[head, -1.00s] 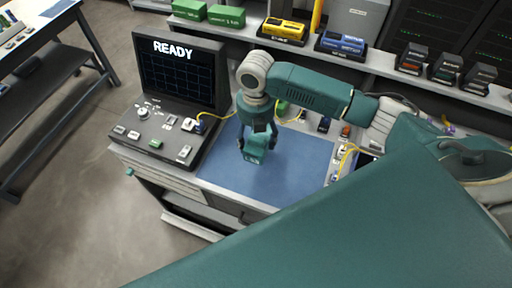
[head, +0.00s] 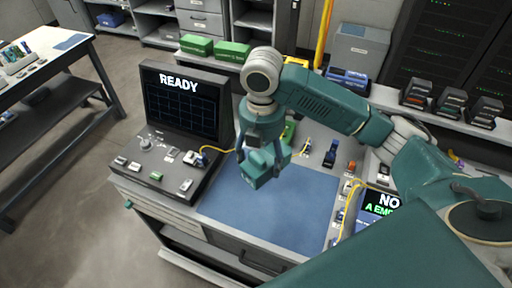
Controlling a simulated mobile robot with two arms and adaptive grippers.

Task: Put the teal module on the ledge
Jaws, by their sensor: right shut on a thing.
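The teal module (head: 262,172) is a small teal block, held above the blue mat (head: 270,208) on the workbench. My right gripper (head: 263,152) points down and is shut on it, hiding part of its upper side. The ledge (head: 388,98) is the long grey shelf running behind the workbench, farther back than the module. My right arm covers part of the ledge. My left gripper is not in view.
Green boxes (head: 197,45) and a blue module (head: 347,77) stand on the ledge, with several dark modules (head: 417,92) at right. A console with a READY screen (head: 182,100) stands left of the mat. Yellow cables (head: 350,195) lie right.

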